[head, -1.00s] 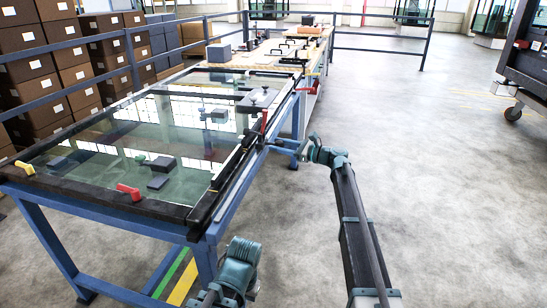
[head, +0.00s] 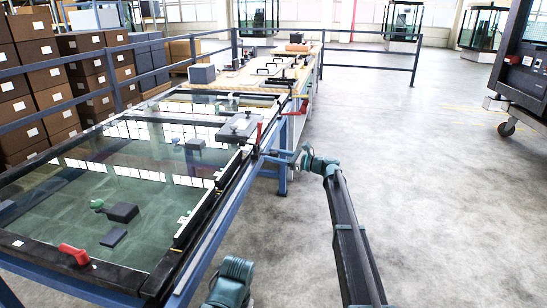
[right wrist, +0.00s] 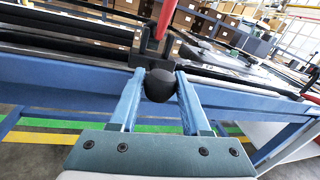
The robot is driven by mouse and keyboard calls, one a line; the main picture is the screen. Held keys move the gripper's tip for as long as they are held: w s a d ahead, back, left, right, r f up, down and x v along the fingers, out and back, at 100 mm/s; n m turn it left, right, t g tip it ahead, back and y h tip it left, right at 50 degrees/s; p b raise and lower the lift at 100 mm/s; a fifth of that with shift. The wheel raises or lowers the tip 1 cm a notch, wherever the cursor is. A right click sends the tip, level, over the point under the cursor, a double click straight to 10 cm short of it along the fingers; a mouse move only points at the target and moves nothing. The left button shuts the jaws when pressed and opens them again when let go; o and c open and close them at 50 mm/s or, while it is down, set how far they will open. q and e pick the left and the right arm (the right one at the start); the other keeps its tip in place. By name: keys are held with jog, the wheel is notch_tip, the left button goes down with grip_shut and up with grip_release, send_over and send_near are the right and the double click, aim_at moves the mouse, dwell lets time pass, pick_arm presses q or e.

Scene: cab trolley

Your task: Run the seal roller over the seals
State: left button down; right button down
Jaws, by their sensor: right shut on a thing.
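My right gripper (head: 264,156) is at the right edge of the glazed frame, beside an upright red handle (head: 258,133). In the right wrist view the gripper (right wrist: 160,80) is shut on a dark rounded knob (right wrist: 161,86). The red handle (right wrist: 165,22) rises just behind it from a black piece; I take these as the seal roller, though its roller end is hidden. Black seal strips edge the glass (head: 130,185), one along the right side (head: 212,198) and one along the near side (head: 105,275). My left gripper is out of view.
A dark plate (head: 240,127) lies on the frame's right side. Dark blocks (head: 122,212) and a red clamp (head: 75,254) are on the near part. A bench (head: 290,68) with handles stands behind. Open floor (head: 420,190) lies to the right.

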jog(key=shift+c, duration=1.9)
grip_release()
jog(key=v, duration=1.3)
jog(key=shift+s+d, duration=0.2)
jog(key=shift+d, duration=0.15)
jog(key=shift+a, duration=0.1)
